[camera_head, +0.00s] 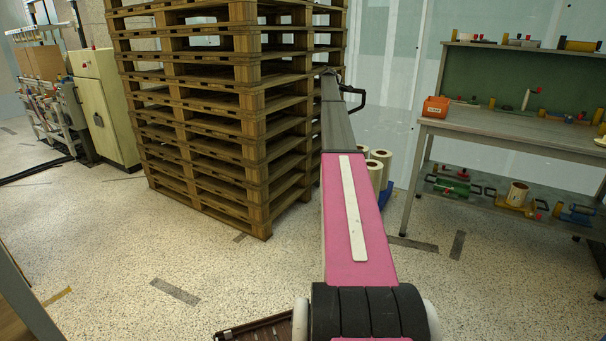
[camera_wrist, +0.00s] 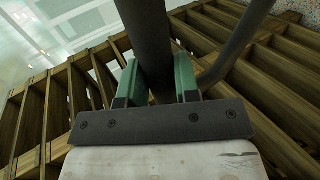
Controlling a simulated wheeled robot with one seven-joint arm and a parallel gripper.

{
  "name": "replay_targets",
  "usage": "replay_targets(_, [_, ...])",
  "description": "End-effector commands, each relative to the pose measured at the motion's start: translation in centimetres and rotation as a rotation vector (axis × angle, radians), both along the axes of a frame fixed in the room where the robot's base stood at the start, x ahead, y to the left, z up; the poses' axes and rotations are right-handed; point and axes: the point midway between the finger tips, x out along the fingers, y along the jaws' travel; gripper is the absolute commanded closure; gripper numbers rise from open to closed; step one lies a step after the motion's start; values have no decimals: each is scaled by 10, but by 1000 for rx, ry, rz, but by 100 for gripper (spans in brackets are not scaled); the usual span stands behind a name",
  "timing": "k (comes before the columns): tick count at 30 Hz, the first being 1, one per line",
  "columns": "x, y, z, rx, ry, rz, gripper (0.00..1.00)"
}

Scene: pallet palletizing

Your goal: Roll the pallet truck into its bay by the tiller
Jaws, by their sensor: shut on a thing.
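The black tiller handle (camera_head: 357,98) shows as a small loop beyond the end of my arm in the head view. In the wrist view, my gripper (camera_wrist: 158,82) has its two green fingers shut on a dark round bar of the tiller (camera_wrist: 147,30). A second dark bar slants away at the right of that view. The body and forks of the pallet truck cannot be made out; my arm covers much of the middle of the head view. No bay outline can be clearly told.
A tall stack of wooden pallets (camera_head: 204,125) stands just left of my arm. White rolls (camera_head: 381,157) stand behind my arm. A workbench (camera_head: 510,130) is at right, a cream cabinet (camera_head: 106,110) at left. Speckled floor with grey strips (camera_head: 175,291) lies open in front.

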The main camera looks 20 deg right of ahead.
Motion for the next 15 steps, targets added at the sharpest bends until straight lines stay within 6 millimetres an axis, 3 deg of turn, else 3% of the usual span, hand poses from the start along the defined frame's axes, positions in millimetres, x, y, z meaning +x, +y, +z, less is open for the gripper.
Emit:
replay_targets(5, [14, -15, 2, -2, -3, 2, 93])
replay_targets(6, [14, -15, 2, -1, -3, 3, 67])
replay_targets(9, [12, -14, 1, -2, -3, 2, 41])
replay_targets(15, [11, -14, 1, -1, -2, 1, 41])
